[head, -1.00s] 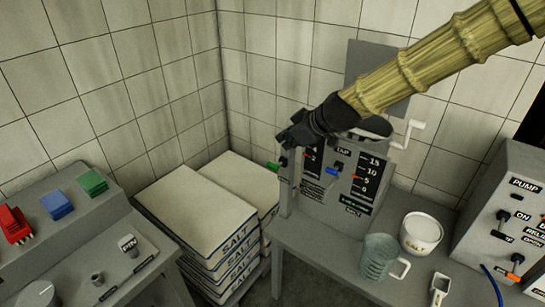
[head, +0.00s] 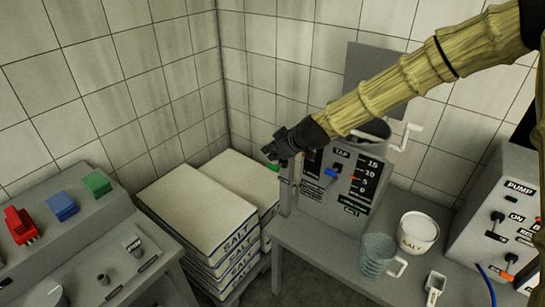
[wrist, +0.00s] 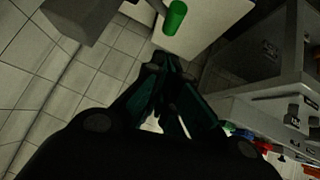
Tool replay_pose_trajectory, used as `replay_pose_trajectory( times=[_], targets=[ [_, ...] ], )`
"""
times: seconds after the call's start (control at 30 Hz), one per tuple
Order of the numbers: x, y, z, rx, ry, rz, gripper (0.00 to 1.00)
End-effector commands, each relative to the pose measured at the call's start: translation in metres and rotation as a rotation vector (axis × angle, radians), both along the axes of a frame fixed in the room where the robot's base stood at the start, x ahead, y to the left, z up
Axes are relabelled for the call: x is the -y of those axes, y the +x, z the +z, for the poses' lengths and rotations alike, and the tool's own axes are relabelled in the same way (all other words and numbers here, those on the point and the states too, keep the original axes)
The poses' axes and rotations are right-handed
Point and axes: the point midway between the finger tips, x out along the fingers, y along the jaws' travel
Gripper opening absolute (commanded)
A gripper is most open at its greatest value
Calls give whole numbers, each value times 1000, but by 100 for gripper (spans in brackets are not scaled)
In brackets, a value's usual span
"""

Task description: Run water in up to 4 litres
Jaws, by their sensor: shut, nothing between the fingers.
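A grey tank unit (head: 338,205) stands on the table, with a label reading TAP, a blue lever (head: 331,173) and a black scale (head: 366,178) marked 0 to 15 with an orange pointer near 5. A second black scale (head: 313,160) to the left is partly hidden by my gripper, so I cannot read it. A green handle (head: 272,168) sticks out at the unit's left side; a green cylinder, apparently this handle, shows in the wrist view (wrist: 175,17). My gripper (head: 274,150) is shut and empty just above the green handle, with no contact visible.
A clear jug (head: 375,258), a white salt tub (head: 418,232) and a scoop (head: 435,285) stand on the table (head: 310,246). Salt sacks (head: 195,215) are stacked at the left. A pump box (head: 500,220) stands right; a button console (head: 80,230) is at far left.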

Motion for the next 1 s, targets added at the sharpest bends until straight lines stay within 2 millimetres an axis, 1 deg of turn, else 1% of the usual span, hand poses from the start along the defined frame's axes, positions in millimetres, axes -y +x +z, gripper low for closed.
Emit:
replay_pose_trajectory(
  times=[0.2, 0.4, 0.6, 1.0],
  targets=[
    [3, 2, -17, -3, 1, -2, 0],
    [4, 4, -27, 0, 1, -1, 0],
    [5, 5, -32, 0, -1, -2, 0],
    [4, 4, -33, 2, -2, 0, 0]
  ],
)
